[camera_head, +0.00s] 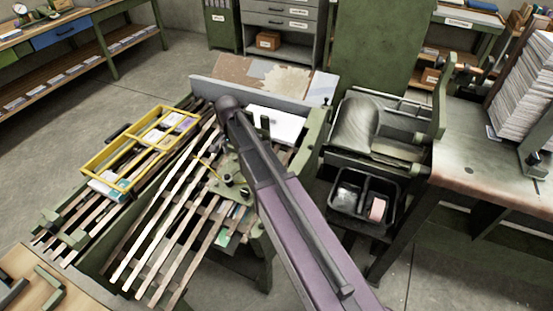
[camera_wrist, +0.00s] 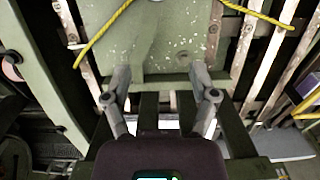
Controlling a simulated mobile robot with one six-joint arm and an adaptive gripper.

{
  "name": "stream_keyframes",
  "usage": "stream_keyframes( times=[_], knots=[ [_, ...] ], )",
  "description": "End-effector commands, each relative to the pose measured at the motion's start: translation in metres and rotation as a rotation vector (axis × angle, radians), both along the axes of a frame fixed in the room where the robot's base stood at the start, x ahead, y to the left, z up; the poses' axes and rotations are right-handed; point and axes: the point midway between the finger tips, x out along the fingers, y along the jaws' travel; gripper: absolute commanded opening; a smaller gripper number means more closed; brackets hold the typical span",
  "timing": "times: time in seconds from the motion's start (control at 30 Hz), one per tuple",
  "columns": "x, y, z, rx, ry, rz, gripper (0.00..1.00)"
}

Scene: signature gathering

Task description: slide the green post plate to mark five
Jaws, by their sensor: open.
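A worn green plate (camera_wrist: 155,40), which looks like the post plate, fills the upper middle of the wrist view. A yellow cord runs from its area on both sides. In the head view the green plate (camera_head: 228,178) sits among the slats, partly hidden by my arm. My gripper (camera_wrist: 160,76) is open, with one finger towards each side of the plate's near edge. Nothing is held between the fingers. Whether they touch the plate I cannot tell. My arm hides the fingers in the head view. No numbered mark is legible in either view.
Long pale slats (camera_head: 170,215) run across the green-framed bench. A yellow rack (camera_head: 140,150) stands on its left. A black tray (camera_head: 365,195) with a pink roll is to the right. A paper stack (camera_head: 525,90) stands on the right table.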

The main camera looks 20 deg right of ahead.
Motion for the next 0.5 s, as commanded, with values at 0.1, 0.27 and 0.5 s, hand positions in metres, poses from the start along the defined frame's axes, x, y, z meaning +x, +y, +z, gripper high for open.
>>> stream_keyframes(
  times=[0.1,0.27,0.5],
  knots=[
    [0.000,0.000,0.015,0.000,0.000,0.000,0.75],
    [0.000,0.000,0.028,0.000,0.000,0.000,0.75],
    [0.000,0.000,0.048,0.000,0.000,0.000,0.75]
  ],
)
